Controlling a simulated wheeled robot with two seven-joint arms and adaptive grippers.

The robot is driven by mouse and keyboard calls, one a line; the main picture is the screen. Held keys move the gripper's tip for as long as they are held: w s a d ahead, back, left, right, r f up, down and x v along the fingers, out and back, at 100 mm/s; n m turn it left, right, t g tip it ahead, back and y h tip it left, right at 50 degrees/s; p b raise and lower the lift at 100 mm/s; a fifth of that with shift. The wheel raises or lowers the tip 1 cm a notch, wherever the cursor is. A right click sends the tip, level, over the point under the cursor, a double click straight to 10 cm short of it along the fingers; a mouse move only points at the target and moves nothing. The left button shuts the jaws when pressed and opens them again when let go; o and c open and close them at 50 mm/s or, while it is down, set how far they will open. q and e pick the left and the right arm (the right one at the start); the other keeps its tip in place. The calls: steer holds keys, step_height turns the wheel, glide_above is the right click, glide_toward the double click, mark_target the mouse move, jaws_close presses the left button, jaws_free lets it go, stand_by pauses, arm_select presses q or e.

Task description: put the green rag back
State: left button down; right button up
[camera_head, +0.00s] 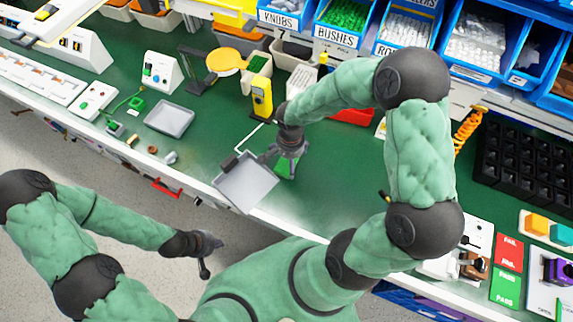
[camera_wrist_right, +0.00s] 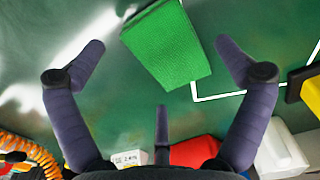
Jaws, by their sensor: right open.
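The green rag (camera_wrist_right: 170,45) is a folded green cloth on the green bench top, near the white outline (camera_wrist_right: 220,96) in the right wrist view. In the head view only a piece of the rag (camera_head: 285,168) shows, under my right gripper (camera_head: 288,158). My right gripper (camera_wrist_right: 160,48) is open over the bench, its two side fingers apart on either side of the rag and not touching it. The outline (camera_head: 249,138) is partly hidden by the gripper in the head view. My left gripper (camera_head: 208,252) hangs in front of the bench, away from the rag; its fingers are unclear.
A grey tray-like piece (camera_head: 247,183) lies at the bench's front edge, close beside my right gripper. A yellow device (camera_head: 262,97) stands behind. A red object (camera_wrist_right: 195,151) and a white bottle-like object (camera_wrist_right: 280,150) are near the gripper. Bench right of the gripper is clear.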

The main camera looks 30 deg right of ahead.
step_height(320, 180, down, 2)
steer(key=shift+f, duration=0.25)
steer(key=shift+r, duration=0.1)
steer(key=c, duration=1)
